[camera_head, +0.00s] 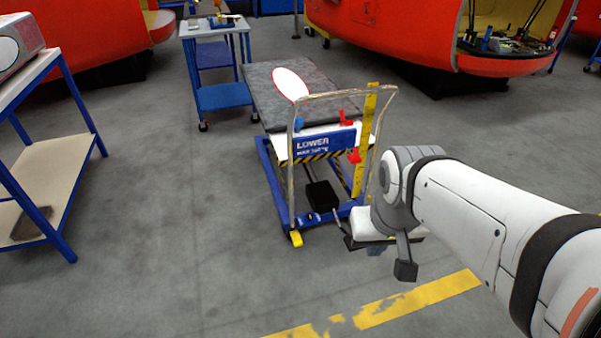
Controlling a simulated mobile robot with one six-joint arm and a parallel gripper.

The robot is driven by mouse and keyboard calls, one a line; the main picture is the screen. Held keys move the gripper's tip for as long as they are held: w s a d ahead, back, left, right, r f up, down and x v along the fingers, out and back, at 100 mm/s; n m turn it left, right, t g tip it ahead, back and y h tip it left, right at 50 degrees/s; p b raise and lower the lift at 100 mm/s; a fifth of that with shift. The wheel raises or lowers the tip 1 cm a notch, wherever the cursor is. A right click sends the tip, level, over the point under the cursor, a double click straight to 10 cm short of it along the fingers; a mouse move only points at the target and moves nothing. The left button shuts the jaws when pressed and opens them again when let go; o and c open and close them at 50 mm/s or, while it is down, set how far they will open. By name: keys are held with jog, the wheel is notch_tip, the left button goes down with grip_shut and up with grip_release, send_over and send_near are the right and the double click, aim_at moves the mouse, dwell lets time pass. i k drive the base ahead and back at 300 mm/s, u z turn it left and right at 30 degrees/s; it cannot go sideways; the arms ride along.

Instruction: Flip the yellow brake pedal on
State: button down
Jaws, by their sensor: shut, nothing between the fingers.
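The yellow brake pedal (296,238) is a small yellow piece low at the front left foot of the blue lift cart (272,185), close to the floor. Its exact tilt is too small to tell. My gripper (349,240) is low at the cart's front right side, to the right of the pedal and apart from it. It appears shut and empty; its fingertips are small and dark in this view. My arm comes in from the right and hides part of the cart's right side.
The cart has a grey top (262,95), a metal push handle (291,170) and a black foot pedal (322,196). A blue-framed table (88,115) stands at left and a small blue cart (222,98) behind. Floor left of the pedal is clear.

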aim_at(295, 237)
jog(key=z, duration=0.1)
jog(key=i, duration=1)
jog(key=u, duration=0.05)
